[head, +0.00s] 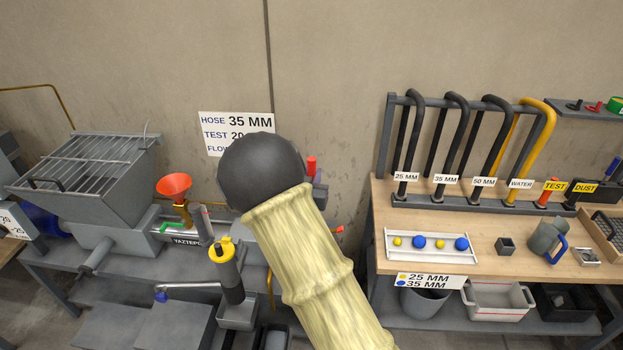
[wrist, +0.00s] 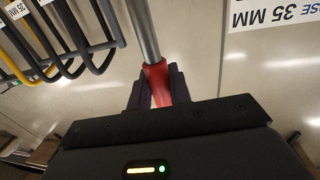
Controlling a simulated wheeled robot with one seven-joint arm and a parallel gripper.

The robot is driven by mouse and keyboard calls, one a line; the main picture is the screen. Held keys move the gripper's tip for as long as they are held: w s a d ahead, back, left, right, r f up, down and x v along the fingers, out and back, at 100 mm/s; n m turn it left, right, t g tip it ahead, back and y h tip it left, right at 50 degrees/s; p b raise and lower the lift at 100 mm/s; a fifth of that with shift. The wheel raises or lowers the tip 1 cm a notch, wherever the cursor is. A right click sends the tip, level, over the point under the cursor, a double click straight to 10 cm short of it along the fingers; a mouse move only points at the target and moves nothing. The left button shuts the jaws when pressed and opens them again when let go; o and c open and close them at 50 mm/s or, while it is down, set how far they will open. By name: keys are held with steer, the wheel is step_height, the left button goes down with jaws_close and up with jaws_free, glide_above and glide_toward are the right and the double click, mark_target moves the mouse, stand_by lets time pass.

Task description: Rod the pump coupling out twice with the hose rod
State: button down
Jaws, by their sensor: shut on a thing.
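In the wrist view my gripper (wrist: 156,88) is shut on the red handle of the hose rod (wrist: 158,82). Its grey metal shaft (wrist: 142,30) runs away from the jaws toward the top of the picture. In the head view my pale-sleeved arm covers the middle, so my gripper is hidden there. The pump (head: 118,212) with its grated hopper stands at the left, and a red funnel (head: 174,184) stands on its outlet side. I cannot make out the pump coupling for certain; my arm covers that area.
A wooden bench (head: 480,250) at the right carries a rack (head: 470,200) of black and yellow hoses, a tray (head: 432,244) of yellow and blue balls and a grey jug (head: 545,238). A yellow-topped cylinder (head: 228,272) stands left of my arm. A bucket (head: 424,303) sits under the bench.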

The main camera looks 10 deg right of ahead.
mark_target(311, 159)
steer(key=shift+r, duration=0.25)
stand_by(0.3)
steer(key=shift+r+p, duration=1.7)
steer(key=shift+r, duration=1.3)
steer(key=shift+f, duration=0.1)
